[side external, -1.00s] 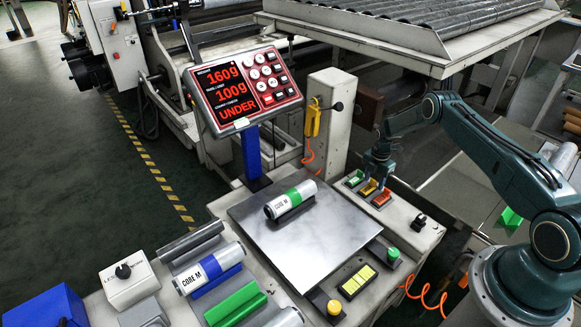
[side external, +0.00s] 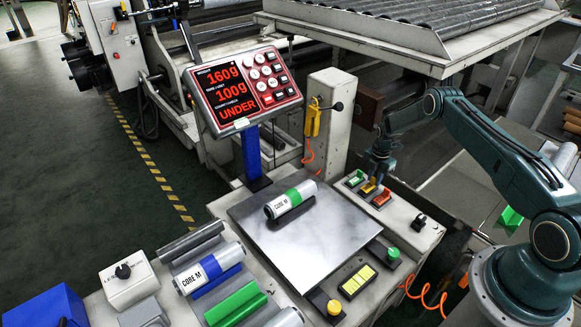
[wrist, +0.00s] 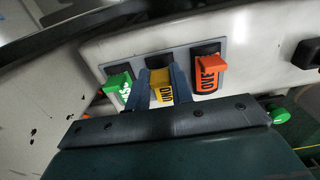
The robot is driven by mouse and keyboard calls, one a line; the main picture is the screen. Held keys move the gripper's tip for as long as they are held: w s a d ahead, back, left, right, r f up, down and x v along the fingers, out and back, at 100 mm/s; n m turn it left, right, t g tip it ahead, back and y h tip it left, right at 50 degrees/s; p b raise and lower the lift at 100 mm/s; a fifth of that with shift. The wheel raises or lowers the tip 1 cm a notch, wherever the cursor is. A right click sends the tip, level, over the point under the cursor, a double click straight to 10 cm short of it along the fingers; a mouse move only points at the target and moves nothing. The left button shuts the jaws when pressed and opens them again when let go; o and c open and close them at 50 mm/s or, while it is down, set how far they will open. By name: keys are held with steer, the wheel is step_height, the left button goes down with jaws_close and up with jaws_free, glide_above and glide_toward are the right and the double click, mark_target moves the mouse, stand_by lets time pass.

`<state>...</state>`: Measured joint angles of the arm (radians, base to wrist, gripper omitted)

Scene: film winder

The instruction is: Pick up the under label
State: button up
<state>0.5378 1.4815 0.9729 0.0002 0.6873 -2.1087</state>
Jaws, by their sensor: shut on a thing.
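The yellow under label (wrist: 161,86) sits in the middle slot of a three-slot label holder in the wrist view, its lettering partly hidden. My gripper (wrist: 156,90) has one finger on each side of it and is shut on it. In the side view my gripper (side external: 377,172) is low over the holder, and a little yellow of the under label (side external: 368,188) shows below the fingers. The label still appears to be within its slot.
A green label (wrist: 118,86) stands left of my gripper and an orange label (wrist: 208,72) stands right, both close to the fingers. A roll (side external: 290,199) marked CORE M lies on the scale plate (side external: 300,245). The display (side external: 243,90) reads 160g, 100g and UNDER.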

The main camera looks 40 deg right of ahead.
step_height(320, 180, up, 19)
stand_by(0.6)
stand_by(0.5)
step_height(320, 180, up, 11)
steer(key=w+a, duration=0.5)
steer(key=a, duration=0.7)
steer(key=w+a, duration=0.6)
steer(key=a, duration=0.6)
step_height(320, 180, down, 14)
steer(key=shift+s+d+r, duration=0.2)
steer(key=shift+s+d, duration=0.1)
steer(key=shift+d, duration=0.05)
steer(key=shift+f, duration=0.1)
steer(key=shift+f, duration=3.95)
